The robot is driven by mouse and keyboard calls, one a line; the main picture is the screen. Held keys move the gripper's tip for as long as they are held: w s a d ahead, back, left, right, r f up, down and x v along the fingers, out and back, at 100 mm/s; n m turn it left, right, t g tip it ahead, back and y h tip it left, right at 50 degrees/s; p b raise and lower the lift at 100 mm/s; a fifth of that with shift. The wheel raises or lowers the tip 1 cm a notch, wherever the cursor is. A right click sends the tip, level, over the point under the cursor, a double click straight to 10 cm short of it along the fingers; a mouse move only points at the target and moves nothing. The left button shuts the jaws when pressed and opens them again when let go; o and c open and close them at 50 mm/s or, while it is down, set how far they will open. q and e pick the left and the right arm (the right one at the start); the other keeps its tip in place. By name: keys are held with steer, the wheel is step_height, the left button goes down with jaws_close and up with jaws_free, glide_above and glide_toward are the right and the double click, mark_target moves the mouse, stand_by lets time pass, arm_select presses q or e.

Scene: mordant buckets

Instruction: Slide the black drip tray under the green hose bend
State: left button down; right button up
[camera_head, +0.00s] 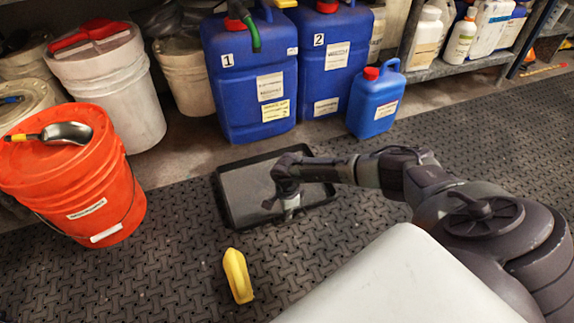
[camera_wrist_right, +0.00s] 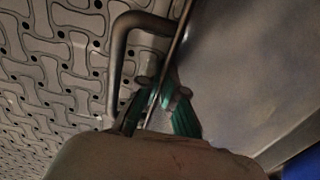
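The black drip tray (camera_head: 240,190) lies flat on the mat in front of the blue canisters, its inside grey. My right gripper (camera_head: 291,208) reaches down at the tray's near edge. In the right wrist view, its green-padded fingers (camera_wrist_right: 161,92) close on the tray's thin rim, beside a bent handle (camera_wrist_right: 122,50); the tray's inside (camera_wrist_right: 245,70) is to the right. My left gripper is out of view.
Canister 1 (camera_head: 243,85), canister 2 (camera_head: 333,70) and a small blue jug (camera_head: 375,105) stand behind the tray. An orange bucket (camera_head: 75,180) is at left. A yellow object (camera_head: 238,277) lies on the mat nearer me. The mat (camera_head: 470,130) is clear at right.

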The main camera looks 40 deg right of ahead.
steer(key=o, duration=0.5)
steer(key=shift+c, duration=0.2)
step_height(320, 180, up, 12)
stand_by(0.6)
